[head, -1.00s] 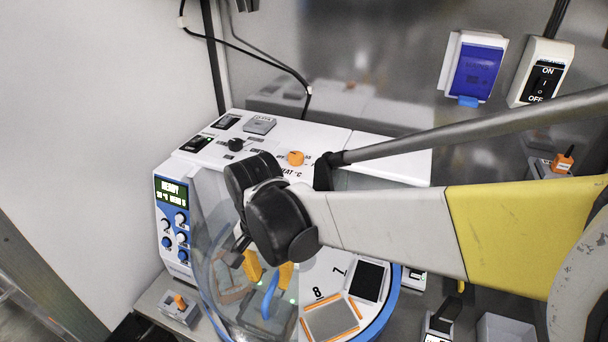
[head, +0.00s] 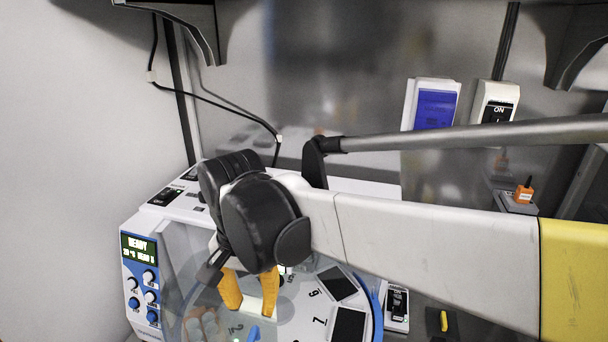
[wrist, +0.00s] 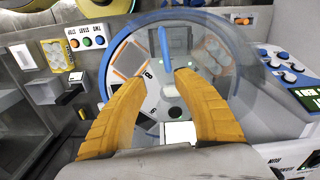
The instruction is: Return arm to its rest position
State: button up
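My gripper (head: 252,300) has orange fingers and hangs over the numbered round plate of the white lab machine (head: 175,213). In the wrist view my gripper (wrist: 155,82) shows its two fingers spread apart with nothing between them. The round plate (wrist: 150,97), with a blue rim, lies beyond the fingertips. A blue handle (wrist: 165,45) stands beyond the gap between the fingertips. My arm reaches in from the right and hides part of the machine's top in the head view.
A display reading READY (head: 138,246) is on the machine's left front. A blue-covered socket (head: 434,108) and an ON switch (head: 495,107) are on the back wall. Dark shelf brackets hang at the top corners. An orange-topped device (head: 523,194) is at the right.

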jog(key=s+d+f+t+b, duration=0.1)
jog(key=d+f+t+b, duration=0.1)
jog(key=d, duration=0.8)
jog(key=s+d+f+t+b, duration=0.1)
jog(key=d+f+t+b, duration=0.1)
jog(key=d, duration=0.9)
jog(key=d+f+n+t+b, duration=0.1)
jog(key=d+f+t+b, duration=0.2)
jog(key=d, duration=0.7)
jog(key=shift+s+d+f, duration=0.4)
jog(key=shift+f, duration=0.35)
